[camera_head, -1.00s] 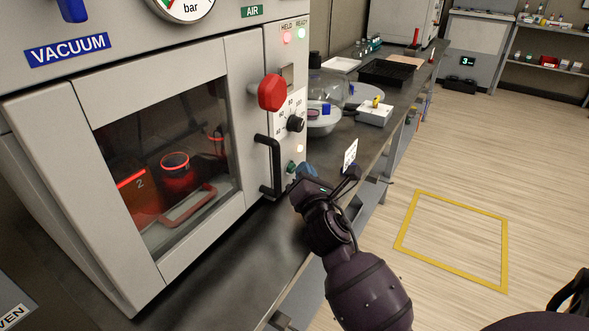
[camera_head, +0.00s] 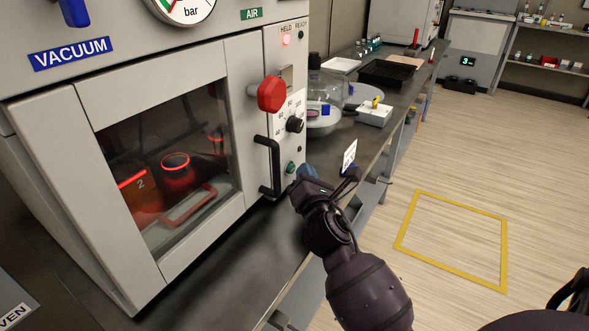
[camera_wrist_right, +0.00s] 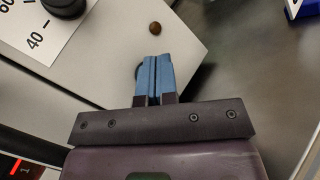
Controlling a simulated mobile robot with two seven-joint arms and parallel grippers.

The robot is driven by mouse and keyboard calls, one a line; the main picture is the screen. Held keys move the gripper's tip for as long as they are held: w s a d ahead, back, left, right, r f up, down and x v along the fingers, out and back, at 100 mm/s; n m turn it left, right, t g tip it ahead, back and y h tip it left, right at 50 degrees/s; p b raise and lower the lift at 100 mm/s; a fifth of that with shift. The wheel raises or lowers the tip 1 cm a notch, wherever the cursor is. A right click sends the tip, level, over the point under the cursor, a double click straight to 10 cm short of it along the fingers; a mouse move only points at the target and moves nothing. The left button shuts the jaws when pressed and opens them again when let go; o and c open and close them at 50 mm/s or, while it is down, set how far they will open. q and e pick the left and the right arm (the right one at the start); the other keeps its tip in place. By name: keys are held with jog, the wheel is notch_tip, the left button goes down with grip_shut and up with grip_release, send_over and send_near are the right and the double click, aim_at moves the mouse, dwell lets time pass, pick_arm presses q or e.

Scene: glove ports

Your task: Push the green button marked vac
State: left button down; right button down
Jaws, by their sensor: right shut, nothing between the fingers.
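The green button (camera_head: 290,168) is small and round, low on the oven's control panel, right of the black door handle. Its marking is too small to read. My right gripper (camera_head: 306,173) has blue fingertips and is just right of the button in the head view. In the right wrist view the closed fingers (camera_wrist_right: 154,78) are together and empty, pointing at the panel. They cover most of a dark round edge beside them, likely the button. I cannot tell whether they touch it. My left gripper is out of view.
The vacuum oven (camera_head: 240,80) has a black door handle (camera_head: 268,166), a red knob (camera_head: 271,94) and a black dial (camera_head: 294,124). A small card stand (camera_head: 349,158) is right of my gripper on the bench.

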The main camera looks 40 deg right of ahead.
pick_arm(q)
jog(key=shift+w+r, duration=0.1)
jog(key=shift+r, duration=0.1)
pick_arm(e)
jog(key=shift+s+d, duration=0.1)
jog(key=shift+s, duration=0.15)
